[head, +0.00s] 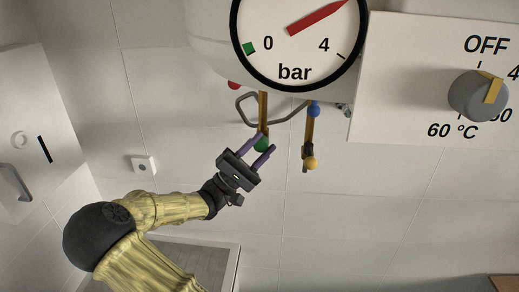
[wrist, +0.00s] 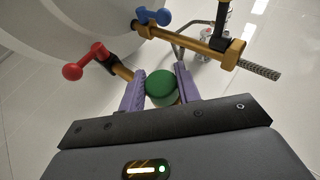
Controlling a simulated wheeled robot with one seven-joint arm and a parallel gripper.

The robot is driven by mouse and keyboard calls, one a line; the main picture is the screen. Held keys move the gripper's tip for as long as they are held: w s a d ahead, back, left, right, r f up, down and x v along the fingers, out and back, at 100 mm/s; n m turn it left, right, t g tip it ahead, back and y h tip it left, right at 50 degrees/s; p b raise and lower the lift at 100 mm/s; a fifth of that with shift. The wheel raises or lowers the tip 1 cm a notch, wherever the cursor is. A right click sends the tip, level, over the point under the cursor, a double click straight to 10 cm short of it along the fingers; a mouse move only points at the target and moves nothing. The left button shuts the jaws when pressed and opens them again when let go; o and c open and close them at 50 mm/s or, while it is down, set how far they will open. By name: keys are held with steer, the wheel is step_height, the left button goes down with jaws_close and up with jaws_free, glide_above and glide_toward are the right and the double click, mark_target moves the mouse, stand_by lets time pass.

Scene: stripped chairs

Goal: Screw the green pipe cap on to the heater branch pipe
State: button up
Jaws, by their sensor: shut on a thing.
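The green pipe cap (head: 261,146) is round and sits between the two purple fingers of my gripper (head: 259,143). In the wrist view, the green cap (wrist: 160,85) is held between the fingers (wrist: 159,76), which are shut on it. The heater branch pipe (head: 263,107) is copper-coloured and hangs down under the heater. Its lower end meets the cap in the head view. In the wrist view, the pipe (wrist: 122,72) runs from the red valve toward the cap, and its end is hidden behind a finger. I cannot tell whether the threads are engaged.
A red valve handle (wrist: 86,62) is near my left finger. A bent grey tube (head: 245,105) passes behind the pipes. The gauge (head: 296,70) is above.

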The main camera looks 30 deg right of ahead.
steer(key=shift+w+d, duration=0.15)
steer(key=shift+w, duration=0.15)
steer(key=o, duration=1)
steer(key=b+v, duration=0.9)
steer(key=v, duration=0.8)
steer(key=shift+a+f+b, duration=0.1)
steer(key=shift+a+b, duration=0.15)
steer(key=shift+b, duration=0.05)
steer(key=shift+w+d, duration=0.1)
steer(key=shift+d, duration=0.05)
